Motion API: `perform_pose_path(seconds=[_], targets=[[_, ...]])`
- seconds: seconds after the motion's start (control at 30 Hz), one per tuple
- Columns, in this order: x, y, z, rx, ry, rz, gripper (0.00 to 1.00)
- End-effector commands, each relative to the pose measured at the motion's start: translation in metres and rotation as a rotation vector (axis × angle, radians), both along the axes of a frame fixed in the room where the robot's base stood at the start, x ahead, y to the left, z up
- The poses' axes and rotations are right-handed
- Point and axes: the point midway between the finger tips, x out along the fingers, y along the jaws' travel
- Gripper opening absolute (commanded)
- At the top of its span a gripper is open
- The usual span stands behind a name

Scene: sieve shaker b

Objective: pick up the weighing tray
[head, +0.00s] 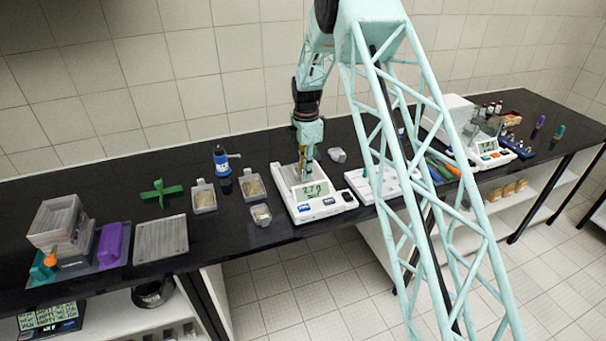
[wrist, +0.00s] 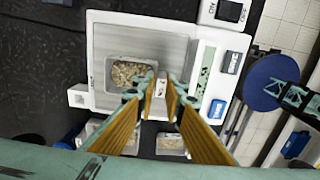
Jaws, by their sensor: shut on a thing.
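The weighing tray (wrist: 108,76) is a small grey tray of tan, grainy material. In the wrist view it is over the pale pan of the white balance (wrist: 181,30). My gripper (wrist: 158,86) is shut on the tray at its right side, with a small pale part between the fingertips. In the head view my gripper (head: 305,174) points down over the balance (head: 322,205), whose display is lit. There the tray is mostly hidden by the gripper. I cannot tell whether the tray touches the pan.
Similar small trays (head: 204,197) stand left of the balance, one of them near the bench's front edge. A white tray (head: 372,186) lies to the right.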

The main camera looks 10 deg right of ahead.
Motion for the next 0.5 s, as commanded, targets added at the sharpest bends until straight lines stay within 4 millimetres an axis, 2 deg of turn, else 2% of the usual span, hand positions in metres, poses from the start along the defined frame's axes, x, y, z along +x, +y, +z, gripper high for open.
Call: perform_pose_path(seconds=[0.3, 0.5], targets=[[0.0002, 0.0, 0.0011, 0.0, 0.0, 0.0, 0.04], [0.0005, 0.0, 0.0086, 0.0, -0.001, 0.0, 0.04]])
